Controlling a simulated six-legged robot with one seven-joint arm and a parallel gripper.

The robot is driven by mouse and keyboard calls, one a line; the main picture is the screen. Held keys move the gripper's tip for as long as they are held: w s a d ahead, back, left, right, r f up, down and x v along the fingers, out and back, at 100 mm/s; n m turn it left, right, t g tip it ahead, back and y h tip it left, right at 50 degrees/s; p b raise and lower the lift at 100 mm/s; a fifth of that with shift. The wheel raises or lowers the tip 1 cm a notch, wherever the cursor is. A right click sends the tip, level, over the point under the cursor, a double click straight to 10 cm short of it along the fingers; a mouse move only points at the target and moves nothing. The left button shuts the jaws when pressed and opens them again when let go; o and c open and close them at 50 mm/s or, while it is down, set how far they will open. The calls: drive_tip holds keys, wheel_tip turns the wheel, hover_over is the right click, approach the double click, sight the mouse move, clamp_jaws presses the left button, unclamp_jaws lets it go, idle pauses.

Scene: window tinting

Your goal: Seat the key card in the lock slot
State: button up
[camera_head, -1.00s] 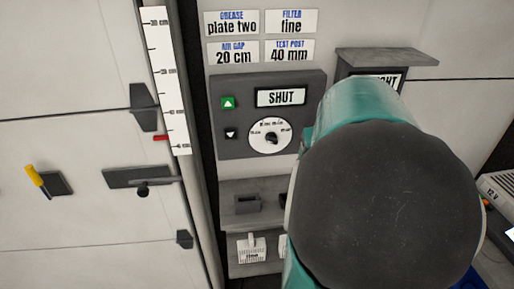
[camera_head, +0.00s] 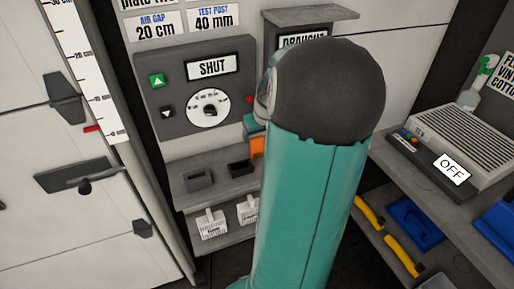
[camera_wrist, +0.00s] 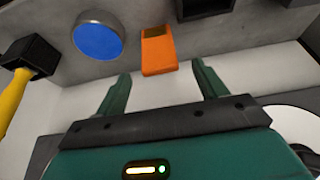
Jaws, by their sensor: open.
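An orange flat piece (camera_wrist: 158,50), which looks like the key card, lies just ahead of my gripper (camera_wrist: 162,68) in the wrist view. My gripper is open, with its two green fingers apart and the orange piece framed between their tips, not held. In the head view an orange patch (camera_head: 257,146) shows beside my arm, below the control panel; my arm hides most of that area. I cannot pick out the lock slot for certain. Two dark holders, a left one (camera_head: 198,180) and a right one (camera_head: 240,168), sit on the grey shelf.
The panel (camera_head: 197,90) with a SHUT sign and dial is on the wall. A grey device (camera_head: 465,140) marked OFF stands on the right bench. White baskets (camera_head: 212,225) sit on the lower shelf.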

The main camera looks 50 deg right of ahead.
drive_tip(key=shift+x, duration=1.35)
drive_tip(key=c, duration=1.4)
drive_tip(key=shift+r, duration=0.2)
drive_tip(key=shift+r, duration=0.25)
wheel_tip(320, 180, up, 2)
drive_tip(key=shift+d+r, duration=0.1)
drive_tip(key=s+a+r, duration=0.2)
drive_tip(key=a+r, duration=0.1)
drive_tip(key=s+a+r, duration=0.3)
drive_tip(key=a, duration=0.1)
drive_tip(key=s+a+r, duration=0.3)
drive_tip(key=a+r, duration=0.1)
drive_tip(key=shift+s+a, duration=0.1)
drive_tip(key=shift+a, duration=0.15)
